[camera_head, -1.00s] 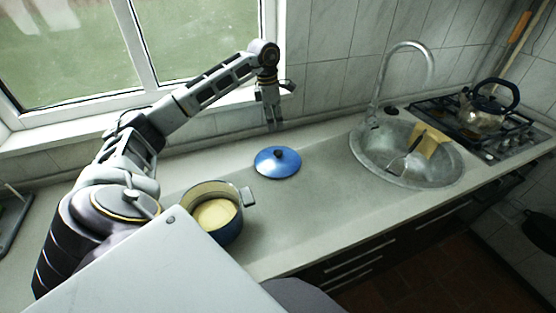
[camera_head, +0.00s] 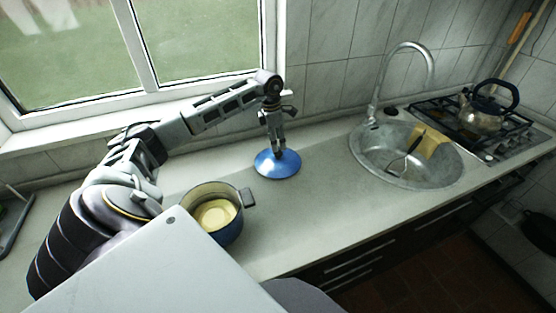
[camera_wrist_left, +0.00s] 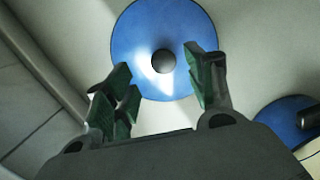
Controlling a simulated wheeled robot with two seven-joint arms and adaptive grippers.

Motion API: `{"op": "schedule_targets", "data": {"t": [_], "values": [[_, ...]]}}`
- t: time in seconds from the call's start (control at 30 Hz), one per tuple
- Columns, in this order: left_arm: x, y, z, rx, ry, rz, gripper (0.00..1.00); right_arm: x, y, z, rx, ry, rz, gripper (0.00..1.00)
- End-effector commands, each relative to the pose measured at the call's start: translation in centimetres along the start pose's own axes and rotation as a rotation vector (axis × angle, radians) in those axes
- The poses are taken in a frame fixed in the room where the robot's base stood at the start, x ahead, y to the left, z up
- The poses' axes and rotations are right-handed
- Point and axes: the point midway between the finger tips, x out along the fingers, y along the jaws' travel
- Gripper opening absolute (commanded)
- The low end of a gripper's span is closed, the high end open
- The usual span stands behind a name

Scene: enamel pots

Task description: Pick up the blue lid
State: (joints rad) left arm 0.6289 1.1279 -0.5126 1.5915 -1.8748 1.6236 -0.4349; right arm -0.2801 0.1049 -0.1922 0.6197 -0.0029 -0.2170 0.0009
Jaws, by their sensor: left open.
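The blue lid (camera_head: 277,168) lies flat on the counter in the head view, with a dark round knob on top. It also shows in the left wrist view (camera_wrist_left: 190,30), where its knob (camera_wrist_left: 163,61) appears just ahead of the fingers, between their lines. My left gripper (camera_head: 277,150) points down over the lid; in the wrist view its green-padded fingers (camera_wrist_left: 162,80) are spread and empty. From the head view I cannot tell whether the fingertips touch the knob. My right gripper is in none of the views.
A blue pot (camera_head: 224,231) with yellowish contents stands left and in front of the lid. It shows partly in the wrist view (camera_wrist_left: 285,118). A sink (camera_head: 370,163) with a faucet lies to the right, then a stove with a kettle (camera_head: 485,108). The counter between lid and sink is clear.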

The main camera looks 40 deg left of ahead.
Motion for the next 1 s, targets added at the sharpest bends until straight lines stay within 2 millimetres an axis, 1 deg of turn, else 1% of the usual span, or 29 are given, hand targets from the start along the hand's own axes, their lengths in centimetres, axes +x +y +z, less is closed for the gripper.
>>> {"op": "schedule_targets", "data": {"t": [0.27, 0.43, 0.57, 0.73, 1.0], "values": [[0.2, 0.0, 0.0, 0.000, 0.000, 0.000, 0.55, 0.0, 0.1, 0.1, -0.001, -0.001, 0.001, 0.68], [0.3, 0.0, 0.0, 0.000, 0.000, -0.001, 0.55, -0.1, 0.2, 0.9, -0.003, -0.010, 0.002, 0.68], [0.8, -0.1, -0.1, 0.000, 0.001, -0.001, 0.55, -0.3, 0.2, 1.7, -0.003, -0.018, 0.002, 0.68], [2.2, -0.3, -0.3, 0.000, 0.001, -0.003, 0.55, -0.7, 0.1, 2.0, -0.003, -0.022, 0.001, 0.68], [4.8, -0.4, -0.4, 0.000, -0.001, -0.002, 0.55, -1.1, -0.5, 1.2, -0.001, -0.015, -0.006, 0.68]]}}
